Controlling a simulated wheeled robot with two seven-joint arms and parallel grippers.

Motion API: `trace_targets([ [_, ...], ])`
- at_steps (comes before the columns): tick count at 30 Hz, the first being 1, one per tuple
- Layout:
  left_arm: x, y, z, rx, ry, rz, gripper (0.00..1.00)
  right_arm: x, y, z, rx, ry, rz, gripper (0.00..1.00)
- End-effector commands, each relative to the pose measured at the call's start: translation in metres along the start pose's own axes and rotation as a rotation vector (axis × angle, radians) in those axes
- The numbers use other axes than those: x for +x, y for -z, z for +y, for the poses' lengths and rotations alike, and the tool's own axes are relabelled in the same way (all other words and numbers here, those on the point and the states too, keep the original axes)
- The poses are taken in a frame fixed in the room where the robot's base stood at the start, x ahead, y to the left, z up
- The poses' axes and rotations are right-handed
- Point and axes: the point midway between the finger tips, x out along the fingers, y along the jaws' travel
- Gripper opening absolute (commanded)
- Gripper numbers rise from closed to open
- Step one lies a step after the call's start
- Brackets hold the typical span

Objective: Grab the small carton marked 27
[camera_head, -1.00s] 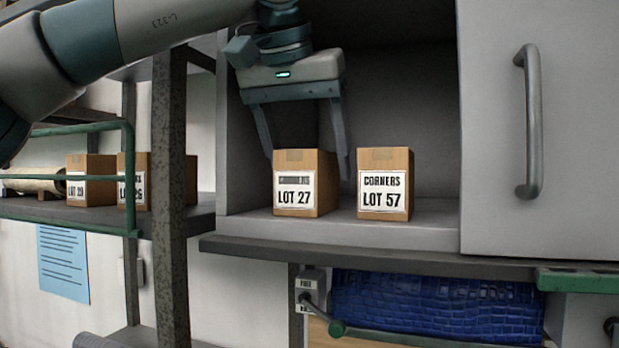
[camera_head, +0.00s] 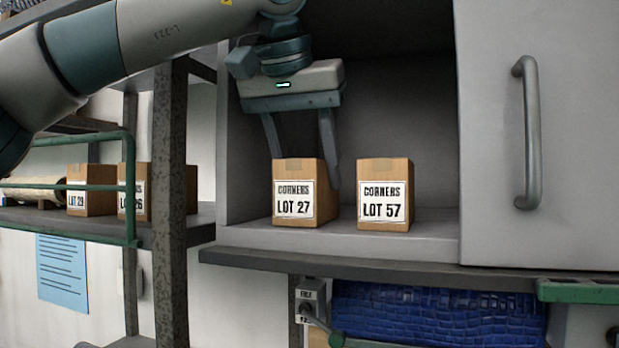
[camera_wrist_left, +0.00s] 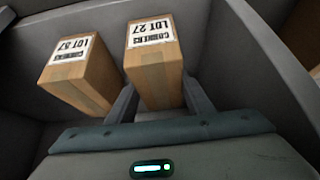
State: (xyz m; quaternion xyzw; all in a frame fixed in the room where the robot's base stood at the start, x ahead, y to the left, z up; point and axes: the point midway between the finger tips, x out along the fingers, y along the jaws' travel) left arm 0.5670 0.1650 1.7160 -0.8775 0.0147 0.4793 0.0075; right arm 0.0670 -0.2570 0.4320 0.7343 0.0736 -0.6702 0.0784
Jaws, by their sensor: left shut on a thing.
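The small carton marked LOT 27 (camera_head: 294,203) stands upright on the floor of the open grey cabinet. My left gripper (camera_head: 303,172) comes down from above and is shut on this carton, one finger at each side. In the left wrist view the carton (camera_wrist_left: 156,75) sits between the fingers of my left gripper (camera_wrist_left: 158,98). The similar carton marked LOT 57 (camera_head: 384,197) stands just to the right, apart from it. My right gripper is not in view.
A grey door with a handle (camera_head: 527,130) covers the cabinet's right part. Cartons marked LOT 29 (camera_head: 88,192) and LOT 26 (camera_head: 131,198) stand on the left shelf behind a green rail (camera_head: 130,150). A dark post (camera_head: 172,200) stands left of the cabinet.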

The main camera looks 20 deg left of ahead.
Motion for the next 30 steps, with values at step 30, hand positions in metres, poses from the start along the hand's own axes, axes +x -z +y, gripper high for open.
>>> trace_targets([
  [30, -0.096, -0.126, 0.0, 0.001, 0.0, 0.004, 0.18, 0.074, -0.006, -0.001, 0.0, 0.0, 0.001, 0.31],
])
